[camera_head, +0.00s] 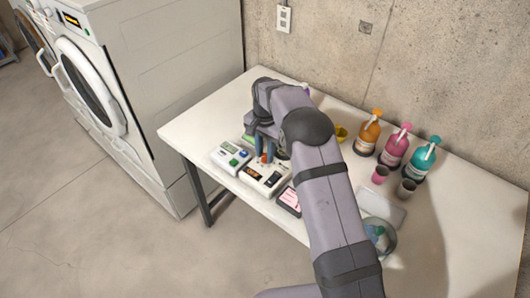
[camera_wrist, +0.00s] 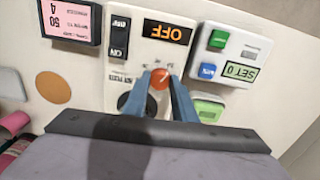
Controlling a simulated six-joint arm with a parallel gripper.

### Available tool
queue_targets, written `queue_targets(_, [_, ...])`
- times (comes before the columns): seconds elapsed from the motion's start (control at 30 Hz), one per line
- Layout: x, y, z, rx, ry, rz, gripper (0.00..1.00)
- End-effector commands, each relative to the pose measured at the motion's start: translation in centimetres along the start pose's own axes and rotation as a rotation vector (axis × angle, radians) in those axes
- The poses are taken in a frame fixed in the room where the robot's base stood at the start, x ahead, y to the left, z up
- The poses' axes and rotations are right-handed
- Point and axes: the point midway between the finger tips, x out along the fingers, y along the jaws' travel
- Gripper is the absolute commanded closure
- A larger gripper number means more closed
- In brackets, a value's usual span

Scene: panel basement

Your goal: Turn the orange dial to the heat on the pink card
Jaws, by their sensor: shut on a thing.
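The orange dial (camera_wrist: 160,78) is on a white panel box (camera_head: 264,178) on the table. My gripper (camera_wrist: 159,86) is shut on the dial, one blue-grey finger on each side; it also shows in the head view (camera_head: 264,156). The box's display (camera_wrist: 167,32) reads OFF in orange letters. The pink card (camera_wrist: 70,18) stands in a dark frame beside the box and appears upside down in the wrist view; I make out "50" and "4" on it. It also shows in the head view (camera_head: 290,198). The dial's scale marks are too small to read.
A black switch (camera_wrist: 118,38) and a dark knob (camera_wrist: 130,102) are on the same box. A white box with green and blue buttons (camera_head: 230,157) stands beside it. Orange, pink and teal bottles (camera_head: 394,150), cups and a bowl (camera_head: 380,236) stand on the right.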

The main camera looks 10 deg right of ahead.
Motion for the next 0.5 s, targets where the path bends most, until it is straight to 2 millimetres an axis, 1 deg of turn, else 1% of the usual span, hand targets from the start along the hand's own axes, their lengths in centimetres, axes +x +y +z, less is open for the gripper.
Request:
queue_targets(0.03, [-0.24, -0.14, -0.18, 0.005, 0.006, -0.005, 0.98])
queue_targets(0.37, [-0.25, -0.15, -0.19, 0.008, 0.006, -0.006, 0.98])
queue_targets(0.4, [-0.25, -0.14, -0.19, 0.008, 0.005, -0.006, 0.71])
queue_targets(0.47, [-0.24, -0.13, -0.17, 0.008, 0.005, -0.005, 0.57])
queue_targets(0.5, [-0.21, -0.11, -0.15, 0.008, 0.004, -0.005, 0.57])
